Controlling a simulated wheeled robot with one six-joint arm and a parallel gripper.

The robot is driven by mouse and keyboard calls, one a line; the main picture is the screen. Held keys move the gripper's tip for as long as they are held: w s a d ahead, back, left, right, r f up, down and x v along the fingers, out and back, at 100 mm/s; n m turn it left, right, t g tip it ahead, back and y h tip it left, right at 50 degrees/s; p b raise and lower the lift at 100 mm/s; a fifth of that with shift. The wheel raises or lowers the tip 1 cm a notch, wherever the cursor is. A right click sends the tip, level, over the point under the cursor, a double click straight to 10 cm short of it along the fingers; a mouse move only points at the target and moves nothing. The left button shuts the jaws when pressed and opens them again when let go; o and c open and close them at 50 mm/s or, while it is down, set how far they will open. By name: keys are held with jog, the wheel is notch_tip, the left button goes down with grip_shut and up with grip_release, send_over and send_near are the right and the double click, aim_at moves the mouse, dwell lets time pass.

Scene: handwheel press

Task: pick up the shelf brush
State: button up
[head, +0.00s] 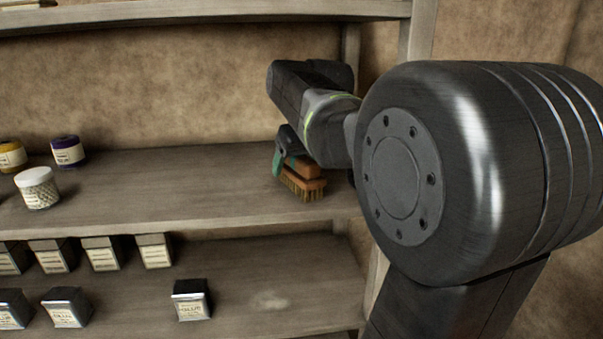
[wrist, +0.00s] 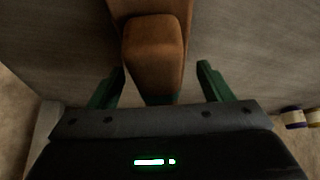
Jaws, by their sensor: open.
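The shelf brush (head: 304,187) has an orange-brown wooden body and pale bristles. It stands bristles down on the upper shelf board, near its right end, in the head view. In the wrist view the brush (wrist: 154,50) lies between the two green fingers, with a visible gap on each side. My gripper (wrist: 160,84) is open around the brush's near end. In the head view my gripper (head: 283,160) is at the brush's left side and partly covers it. The far end of the brush runs out of the wrist view at the top.
The shelf board (head: 180,190) is clear left of the brush. A white jar (head: 37,188), a purple jar (head: 68,151) and a yellow jar (head: 11,156) stand at the left. Several dark boxes (head: 191,300) stand on the lower shelf. A shelf post (head: 420,35) rises at the right.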

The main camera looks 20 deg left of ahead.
jog(key=shift+f, duration=0.25)
dwell(0.3)
jog(key=c, duration=1.2)
jog(key=shift+c, duration=0.2)
